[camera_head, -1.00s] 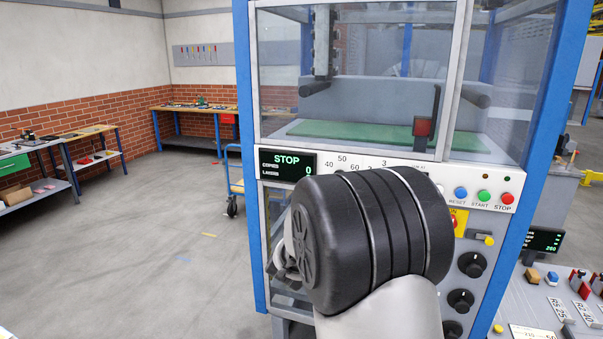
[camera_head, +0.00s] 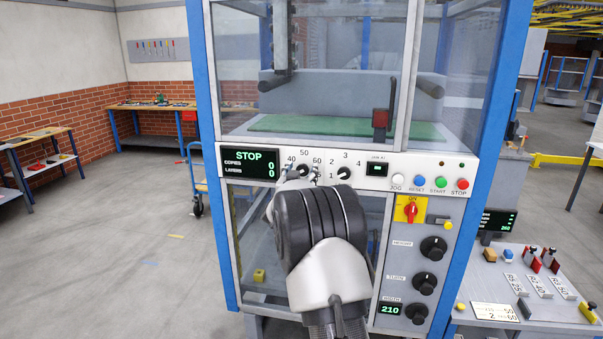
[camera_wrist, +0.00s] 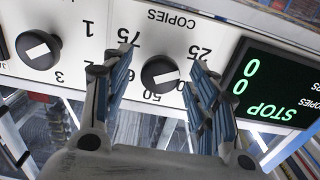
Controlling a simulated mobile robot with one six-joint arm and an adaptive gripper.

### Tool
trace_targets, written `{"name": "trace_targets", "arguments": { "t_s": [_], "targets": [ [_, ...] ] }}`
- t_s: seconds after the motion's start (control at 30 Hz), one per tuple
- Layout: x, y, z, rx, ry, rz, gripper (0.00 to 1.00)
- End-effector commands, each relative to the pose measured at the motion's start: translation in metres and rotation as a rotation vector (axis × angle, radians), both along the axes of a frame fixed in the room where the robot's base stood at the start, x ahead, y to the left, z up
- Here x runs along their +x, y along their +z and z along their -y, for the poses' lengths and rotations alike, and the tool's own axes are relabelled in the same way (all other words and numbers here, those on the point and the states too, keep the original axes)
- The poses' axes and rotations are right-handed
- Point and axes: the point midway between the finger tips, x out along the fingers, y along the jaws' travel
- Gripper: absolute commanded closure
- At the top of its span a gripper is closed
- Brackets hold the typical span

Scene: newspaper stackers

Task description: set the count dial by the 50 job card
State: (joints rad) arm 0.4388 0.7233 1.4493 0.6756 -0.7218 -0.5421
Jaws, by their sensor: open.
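The copies dial (camera_wrist: 160,74) is a round black knob with a white bar, on the machine's white panel. Numbers including 25, 50, 60 and 75 ring it, upside down in the wrist view. My gripper (camera_wrist: 161,62) is open, with one finger on each side of the knob; I cannot tell whether they touch it. The display (camera_head: 247,163) reads STOP, copies 0, layers 0. A white card (camera_head: 495,312) with small figures lies on the right-hand desk.
A second dial (camera_head: 344,173), numbered 1 to 4, is close beside my gripper. Push buttons (camera_head: 440,182), a red switch (camera_head: 411,209) and several black knobs (camera_head: 432,248) are farther right. Clear panes stand above the panel. The floor at left is open.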

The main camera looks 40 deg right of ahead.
Motion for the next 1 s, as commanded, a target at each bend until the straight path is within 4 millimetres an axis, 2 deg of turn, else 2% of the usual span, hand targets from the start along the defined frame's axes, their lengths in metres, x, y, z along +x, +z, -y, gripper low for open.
{"name": "trace_targets", "arguments": {
  "t_s": [0.3, 0.9, 1.0],
  "targets": [
    [0.0013, -0.0001, 0.0015, 0.000, 0.000, 0.000, 0.47],
    [0.0013, 0.0001, 0.0012, 0.000, 0.001, 0.000, 0.87],
    [0.0013, 0.0001, 0.0012, 0.000, 0.000, 0.000, 0.90]
  ]
}}
